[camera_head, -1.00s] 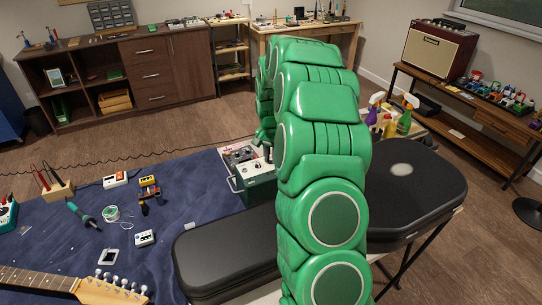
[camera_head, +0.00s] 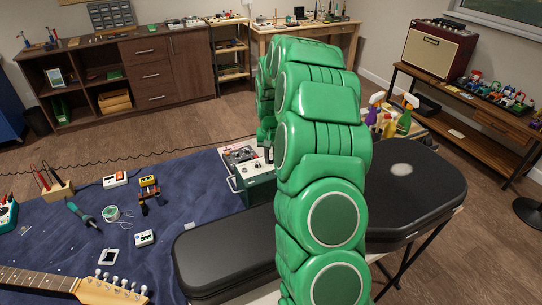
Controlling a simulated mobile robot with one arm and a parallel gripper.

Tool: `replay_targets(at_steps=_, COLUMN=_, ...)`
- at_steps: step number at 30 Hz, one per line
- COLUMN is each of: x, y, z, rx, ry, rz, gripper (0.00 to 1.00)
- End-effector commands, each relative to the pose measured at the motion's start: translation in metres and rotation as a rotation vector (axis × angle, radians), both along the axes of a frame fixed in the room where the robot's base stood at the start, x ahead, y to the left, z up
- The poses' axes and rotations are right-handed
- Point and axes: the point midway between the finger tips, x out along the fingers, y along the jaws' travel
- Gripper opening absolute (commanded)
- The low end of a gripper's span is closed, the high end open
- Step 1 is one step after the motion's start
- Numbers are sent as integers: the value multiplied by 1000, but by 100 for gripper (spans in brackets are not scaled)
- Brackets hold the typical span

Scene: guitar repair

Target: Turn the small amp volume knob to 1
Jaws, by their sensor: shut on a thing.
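The small amp (camera_head: 256,187) is a green box with a light metal top panel (camera_head: 240,154) on the blue mat, left of my green arm. Small controls show on its top. My gripper (camera_head: 268,157) is a small dark shape at the right of this panel, pointing down at the amp's top, and is shut on a small knob. The volume knob itself is hidden by the gripper and arm, and its marks and setting are too small to read.
A black guitar case (camera_head: 225,252) lies in front of the amp and behind my arm. Spray bottles (camera_head: 405,115) stand to the right. Small pedals, a soldering iron (camera_head: 82,213) and a guitar neck (camera_head: 40,281) lie on the blue mat (camera_head: 185,185).

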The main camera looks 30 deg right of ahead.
Motion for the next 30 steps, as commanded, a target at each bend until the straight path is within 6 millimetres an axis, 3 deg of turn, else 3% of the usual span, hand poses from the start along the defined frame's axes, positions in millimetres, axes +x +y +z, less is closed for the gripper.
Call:
replay_targets(at_steps=9, x=0, y=1, z=0, rx=0, ry=-1, rz=115, gripper=0)
replay_targets(at_steps=23, x=0, y=1, z=0, rx=0, ry=-1, rz=131, gripper=0)
replay_targets(at_steps=24, x=0, y=1, z=0, rx=0, ry=-1, rz=131, gripper=22)
replay_targets(at_steps=28, x=0, y=0, z=0, rx=0, ry=-1, rz=131, gripper=42)
replay_targets(at_steps=30, x=0, y=0, z=0, rx=0, ry=-1, rz=131, gripper=45)
